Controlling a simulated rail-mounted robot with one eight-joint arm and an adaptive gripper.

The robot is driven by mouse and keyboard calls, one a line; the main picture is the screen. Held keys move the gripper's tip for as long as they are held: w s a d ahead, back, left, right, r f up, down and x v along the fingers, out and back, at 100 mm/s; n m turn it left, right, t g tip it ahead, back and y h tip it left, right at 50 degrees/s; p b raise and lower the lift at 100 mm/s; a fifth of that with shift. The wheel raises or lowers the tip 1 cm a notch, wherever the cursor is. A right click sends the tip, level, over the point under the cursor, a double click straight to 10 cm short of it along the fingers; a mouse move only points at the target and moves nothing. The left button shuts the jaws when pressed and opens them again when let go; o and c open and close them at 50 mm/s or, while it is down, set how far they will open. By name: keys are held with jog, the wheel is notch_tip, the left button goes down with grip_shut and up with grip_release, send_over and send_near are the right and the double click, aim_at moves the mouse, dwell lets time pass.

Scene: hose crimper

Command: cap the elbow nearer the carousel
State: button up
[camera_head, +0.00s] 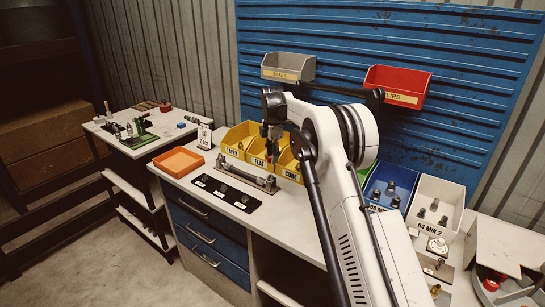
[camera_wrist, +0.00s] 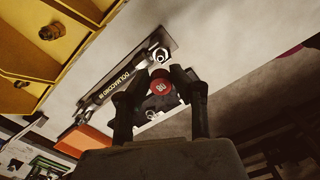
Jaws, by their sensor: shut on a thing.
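My gripper (camera_wrist: 161,82) is shut on a small red cap (camera_wrist: 160,87), whose face carries light marking. In the head view my gripper (camera_head: 268,135) is above the bench, with a bit of red at its tips. A grey hose assembly (camera_head: 245,172) lies on the bench below, with a fitting at each end. In the wrist view its lettered bar (camera_wrist: 108,85) runs diagonally, and the end fitting (camera_wrist: 158,57) shows just beyond the cap, apart from it in the picture. The right-hand end (camera_head: 271,184) is nearer the round holder at lower right, possibly the carousel (camera_head: 503,248).
A black mat (camera_head: 223,191) with several dark parts lies in front of the hose. Yellow bins (camera_head: 240,138) stand behind; an orange tray (camera_head: 178,161) is left. Blue (camera_head: 390,185) and white bins (camera_head: 437,200) stand right. Some bare bench lies around the hose.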

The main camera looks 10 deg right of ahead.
jog(key=shift+f+b, duration=1.45)
jog(key=shift+f, duration=1.15)
jog(key=shift+f+b, duration=1.25)
jog(key=shift+f, duration=0.1)
dwell(0.6)
jog(key=o, duration=0.8)
notch_tip(320, 180, up, 12)
dwell(0.4)
